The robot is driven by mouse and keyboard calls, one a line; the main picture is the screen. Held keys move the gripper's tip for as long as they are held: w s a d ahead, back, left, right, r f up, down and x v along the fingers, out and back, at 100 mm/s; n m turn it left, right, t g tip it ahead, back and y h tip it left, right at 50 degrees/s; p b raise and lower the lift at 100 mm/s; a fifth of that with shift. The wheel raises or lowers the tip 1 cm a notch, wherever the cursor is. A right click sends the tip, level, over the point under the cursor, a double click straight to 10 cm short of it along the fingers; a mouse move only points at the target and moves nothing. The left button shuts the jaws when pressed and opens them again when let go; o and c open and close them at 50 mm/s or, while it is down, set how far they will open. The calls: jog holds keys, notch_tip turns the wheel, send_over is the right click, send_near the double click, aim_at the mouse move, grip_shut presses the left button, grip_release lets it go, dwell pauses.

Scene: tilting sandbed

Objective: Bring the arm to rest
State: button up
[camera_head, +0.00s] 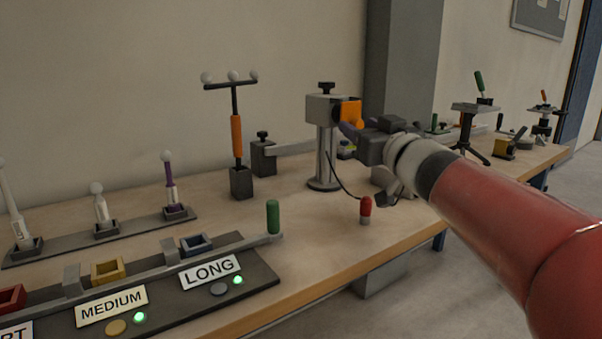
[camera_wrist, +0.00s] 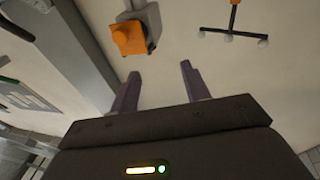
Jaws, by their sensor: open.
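My red arm reaches in from the right in the head view, and my gripper (camera_head: 352,131) is raised above the wooden bench, close to a grey post-mounted device (camera_head: 321,108) with an orange block (camera_head: 351,113). In the wrist view my gripper (camera_wrist: 158,82) shows two purple-grey fingers spread apart with nothing between them. The orange block also shows in the wrist view (camera_wrist: 130,38), beyond the fingertips. Whether the fingers touch the device cannot be told in the head view, but they look apart from it in the wrist view.
A red-capped plug (camera_head: 365,207) stands below my gripper. A dark stand with an orange grip and white balls (camera_head: 237,137) is left of the device. A labelled panel (camera_head: 255,280) lies front left. Small tripod tools (camera_head: 476,108) stand on the right. Bare bench (camera_head: 310,240) lies in front.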

jog(key=s+d+f+m+g+h, duration=0.4)
jog(key=s+d+f+m+h, duration=0.3)
jog(key=s+f+h, duration=0.5)
jog(key=s+a+f+n+g+y, duration=0.2)
jog(key=s+f+g, duration=0.6)
jog(key=s+f, duration=0.9)
jog(key=a+f+y, duration=0.1)
jog(key=y, duration=0.1)
jog(key=shift+f+g+y, duration=0.25)
jog(key=shift+g+y, duration=0.05)
jog(key=shift+s, duration=0.1)
